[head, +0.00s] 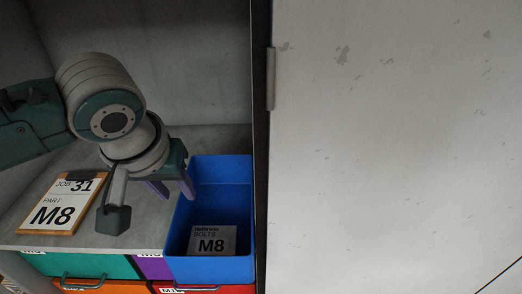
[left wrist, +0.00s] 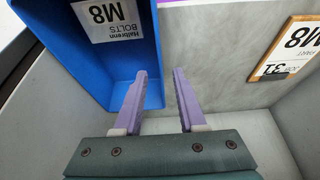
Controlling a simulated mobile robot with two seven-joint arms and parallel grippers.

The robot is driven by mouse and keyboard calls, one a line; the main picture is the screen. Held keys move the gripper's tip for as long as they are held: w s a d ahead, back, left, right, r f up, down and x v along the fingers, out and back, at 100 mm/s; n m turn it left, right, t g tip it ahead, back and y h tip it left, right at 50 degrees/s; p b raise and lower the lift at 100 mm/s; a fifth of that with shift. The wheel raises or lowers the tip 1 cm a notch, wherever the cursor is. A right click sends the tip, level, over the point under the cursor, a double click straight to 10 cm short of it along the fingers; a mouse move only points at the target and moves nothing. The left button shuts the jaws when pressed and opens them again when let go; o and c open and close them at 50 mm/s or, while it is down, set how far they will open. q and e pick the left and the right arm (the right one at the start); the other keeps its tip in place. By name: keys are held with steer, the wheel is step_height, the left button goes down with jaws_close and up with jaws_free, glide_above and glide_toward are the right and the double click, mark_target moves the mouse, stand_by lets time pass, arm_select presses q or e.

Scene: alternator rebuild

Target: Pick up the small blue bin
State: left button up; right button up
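The small blue bin (head: 210,270) stands on the shelf at the right side of the open cabinet. A white card reading "Halbrenn BOLTS M8" (head: 212,240) is inside it. In the left wrist view the bin (left wrist: 125,60) fills the upper left. My left gripper (head: 172,188) is at the bin's left wall, towards the rear. Its purple fingers (left wrist: 160,75) are open and apart, one on the bin's inner side and one outside over the shelf. The wall's edge lies between them; I cannot tell whether they touch it. My right gripper is not in view.
A clipboard (head: 62,203) reading "JOB 31 PART M8" lies on the grey shelf (head: 150,222) left of the bin. Coloured drawers, including a green one (head: 95,264), sit below. A pale door or panel (head: 390,150) is close on the bin's right.

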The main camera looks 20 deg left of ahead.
mark_target(180, 198)
arm_select(q)
steer(key=x, duration=0.4)
steer(key=shift+f+b, duration=0.25)
steer(key=shift+b, duration=0.15)
steer(key=shift+s, duration=0.1)
jaws_close()
steer(key=shift+r, duration=0.1)
stand_by(0.8)
